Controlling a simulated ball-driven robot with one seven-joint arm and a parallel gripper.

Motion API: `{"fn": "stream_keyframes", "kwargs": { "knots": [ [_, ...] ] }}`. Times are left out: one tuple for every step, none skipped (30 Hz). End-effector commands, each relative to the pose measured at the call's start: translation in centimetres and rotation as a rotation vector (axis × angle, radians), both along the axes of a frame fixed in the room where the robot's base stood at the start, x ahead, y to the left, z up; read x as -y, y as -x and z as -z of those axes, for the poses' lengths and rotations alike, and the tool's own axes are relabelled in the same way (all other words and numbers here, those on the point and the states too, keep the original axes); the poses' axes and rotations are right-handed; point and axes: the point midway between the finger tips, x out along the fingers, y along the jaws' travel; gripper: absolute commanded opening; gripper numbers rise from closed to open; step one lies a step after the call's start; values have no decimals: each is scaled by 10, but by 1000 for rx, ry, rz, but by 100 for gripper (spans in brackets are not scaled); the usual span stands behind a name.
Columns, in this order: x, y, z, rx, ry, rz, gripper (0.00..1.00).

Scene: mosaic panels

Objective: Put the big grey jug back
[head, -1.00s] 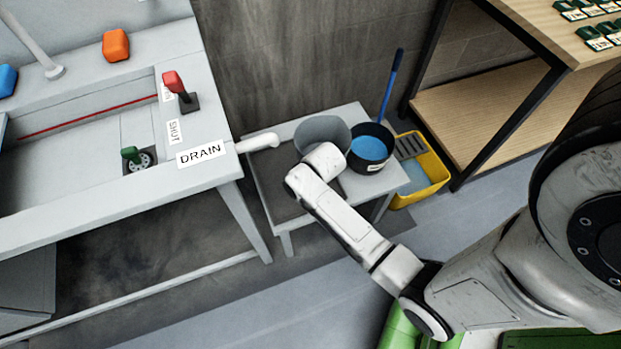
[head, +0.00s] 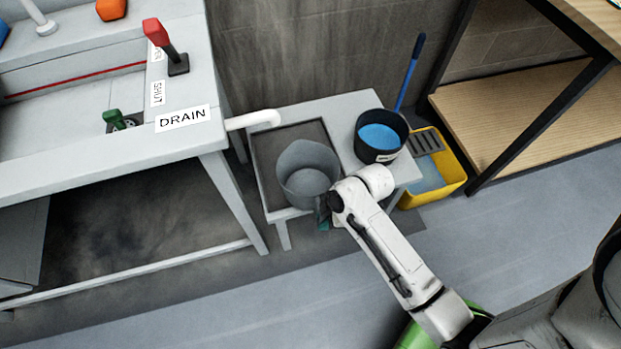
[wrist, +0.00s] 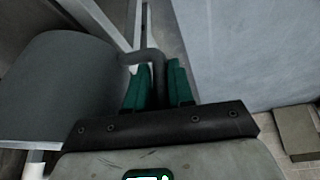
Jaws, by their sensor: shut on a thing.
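The big grey jug (head: 308,172) is over the dark inset square (head: 268,146) on the left of the low table, close to its front edge. I cannot tell whether its base touches the square. It is upright and looks empty inside. My gripper (head: 325,211) is at the jug's front right side, mostly hidden by my wrist. In the wrist view, my gripper's green fingers (wrist: 158,88) are shut on the jug's curved handle (wrist: 148,57). The jug's grey wall (wrist: 55,85) fills the left of that view.
A black pot (head: 381,135) with blue contents stands to the jug's right on the low table (head: 342,121). A white drain spout (head: 255,119) reaches over the table's back left. A yellow mop bucket (head: 448,172) stands right of the table. The sink bench (head: 200,135) is left.

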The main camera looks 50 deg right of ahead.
Motion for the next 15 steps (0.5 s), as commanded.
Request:
{"fn": "stream_keyframes", "kwargs": {
  "knots": [
    [8, -13, -1, 4, 1, 2, 0],
    [12, -19, 0, 4, 1, 2, 0],
    [18, -27, 0, 4, 1, 4, 0],
    [22, -33, 0, 3, 1, 3, 0],
    [26, -39, 0, 3, 1, 3, 0],
    [31, -46, 0, 3, 1, 3, 0],
    [36, -53, 0, 4, 2, 3, 0],
    [40, -59, 0, 3, 1, 3, 0],
    [45, -66, 0, 3, 1, 4, 0],
    [48, -71, 0, 1, 1, 4, 0],
    [52, -76, 0, 1, 1, 4, 0],
    [56, -82, 0, 1, 1, 3, 0],
    [58, -86, 0, 2, 1, 3, 0],
    [60, -89, 1, 1, 1, 3, 0],
    [63, -93, 0, 1, 1, 3, 0]
  ]
}}
